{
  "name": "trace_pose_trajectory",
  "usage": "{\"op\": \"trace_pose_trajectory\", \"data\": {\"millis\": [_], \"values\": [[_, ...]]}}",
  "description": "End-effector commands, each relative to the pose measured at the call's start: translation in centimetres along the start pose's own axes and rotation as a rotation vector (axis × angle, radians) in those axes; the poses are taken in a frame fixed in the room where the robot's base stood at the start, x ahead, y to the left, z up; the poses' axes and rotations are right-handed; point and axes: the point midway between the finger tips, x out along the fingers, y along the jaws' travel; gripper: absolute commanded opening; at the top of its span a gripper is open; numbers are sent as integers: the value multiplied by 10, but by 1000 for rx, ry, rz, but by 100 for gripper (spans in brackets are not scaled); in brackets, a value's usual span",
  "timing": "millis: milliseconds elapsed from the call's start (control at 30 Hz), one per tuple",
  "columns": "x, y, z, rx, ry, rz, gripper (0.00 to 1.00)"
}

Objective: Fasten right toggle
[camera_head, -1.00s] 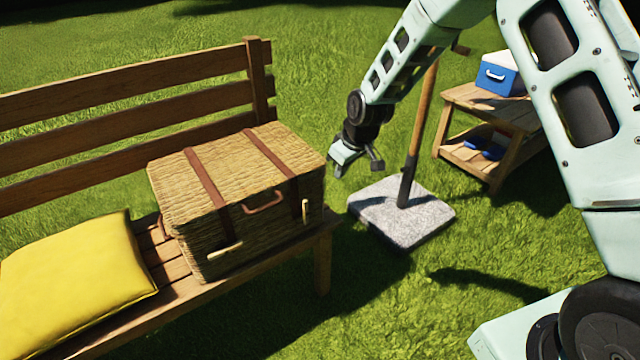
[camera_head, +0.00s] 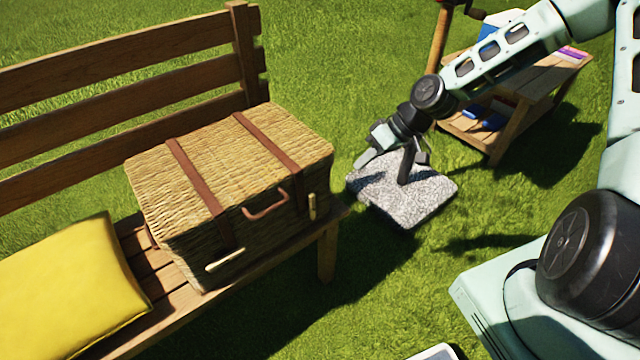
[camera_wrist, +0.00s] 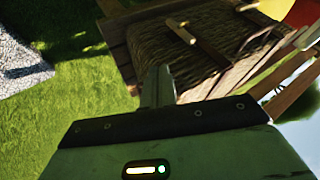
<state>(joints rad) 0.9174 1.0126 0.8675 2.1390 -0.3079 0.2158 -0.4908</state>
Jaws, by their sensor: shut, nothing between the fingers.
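The wicker hamper (camera_head: 225,170) sits closed on the wooden bench, with two brown straps over its lid. The right toggle (camera_head: 312,206), a small cream peg, stands upright at the front end of the right strap. The left toggle (camera_head: 225,260) is a cream peg lying nearly level, slightly tilted, at the left strap. My gripper (camera_head: 364,159) is shut and empty, to the right of the hamper and apart from it. In the wrist view its fingers (camera_wrist: 158,86) overlap the hamper's edge, and a cream peg (camera_wrist: 180,32), apparently the right toggle, shows beyond them.
The bench (camera_head: 327,255) has a yellow cushion (camera_head: 65,285) left of the hamper. A wooden side table (camera_head: 515,95) with several items is at back right.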

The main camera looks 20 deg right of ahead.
Motion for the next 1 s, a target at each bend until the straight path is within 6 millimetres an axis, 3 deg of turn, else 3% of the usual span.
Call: {"op": "trace_pose_trajectory", "data": {"millis": [367,533,1000], "values": [[-2,-1,0,-1,6,-4,0],[8,-1,1,-2,5,-6,0],[99,-1,1,-3,3,-7,0]]}}
